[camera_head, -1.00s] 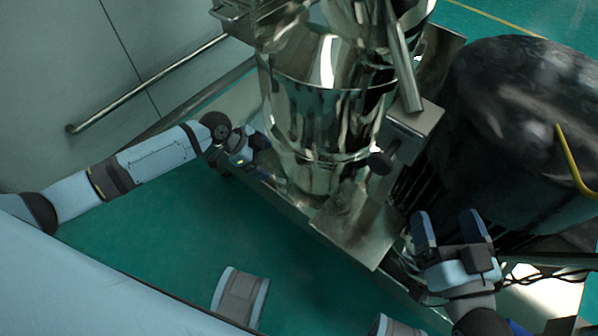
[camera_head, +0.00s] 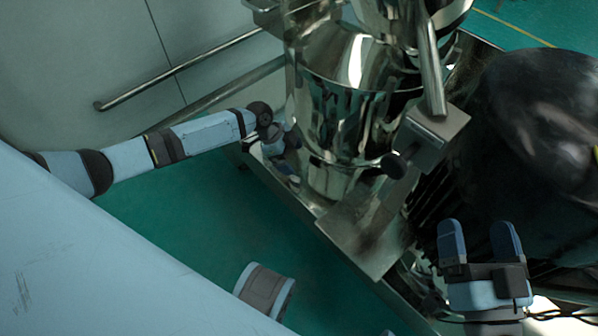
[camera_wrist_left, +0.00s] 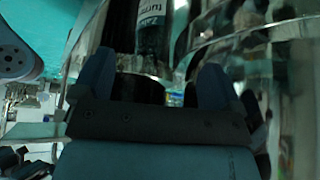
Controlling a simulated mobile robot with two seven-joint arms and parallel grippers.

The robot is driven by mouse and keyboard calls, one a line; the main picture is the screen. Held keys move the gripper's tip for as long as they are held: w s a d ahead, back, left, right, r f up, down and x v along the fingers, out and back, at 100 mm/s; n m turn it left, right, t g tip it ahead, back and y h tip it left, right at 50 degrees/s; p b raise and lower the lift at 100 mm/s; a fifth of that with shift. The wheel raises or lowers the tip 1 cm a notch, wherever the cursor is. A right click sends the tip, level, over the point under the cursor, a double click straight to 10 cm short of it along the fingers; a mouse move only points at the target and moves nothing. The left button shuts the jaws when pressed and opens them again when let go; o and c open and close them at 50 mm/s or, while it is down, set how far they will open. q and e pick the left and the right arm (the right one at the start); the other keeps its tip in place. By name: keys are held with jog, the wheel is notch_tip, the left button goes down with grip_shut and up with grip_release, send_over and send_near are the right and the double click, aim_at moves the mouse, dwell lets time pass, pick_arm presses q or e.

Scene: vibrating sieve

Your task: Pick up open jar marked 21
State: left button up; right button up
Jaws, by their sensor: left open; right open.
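No jar marked 21 can be made out in the head view. In the left wrist view, a dark, partly clear upright shape with printed lettering (camera_wrist_left: 153,38) shows just beyond my left fingers. I cannot tell whether it is a jar or a reflection in the metal, and no number 21 is readable. My left gripper (camera_head: 287,150) is beside the lower left of the shiny steel sieve vessel (camera_head: 335,115). In the left wrist view its fingers (camera_wrist_left: 157,80) are apart. My right gripper (camera_head: 478,236) is open and empty at the lower right.
A steel bracket and plate (camera_head: 365,225) stand in front of the vessel. A large black drum (camera_head: 535,130) is at the right, beyond my right gripper. A metal rail (camera_head: 180,70) runs along the wall at the left. Green floor (camera_head: 190,215) is open at the lower left.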

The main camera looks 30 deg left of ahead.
aim_at(299, 163)
pick_arm(q)
jog(key=b+x, duration=0.1)
jog(key=x, duration=0.3)
jog(key=shift+w+d+r, duration=0.15)
jog(key=shift+d, duration=0.05)
pick_arm(e)
notch_tip(299, 163, down, 3)
jog(key=shift+w+a+r+g, duration=0.1)
jog(key=shift+w+g, duration=0.05)
jog(key=shift+g, duration=0.35)
pick_arm(q)
jog(key=c, duration=1)
jog(key=shift+r, duration=0.15)
pick_arm(e)
jog(key=shift+r, duration=0.1)
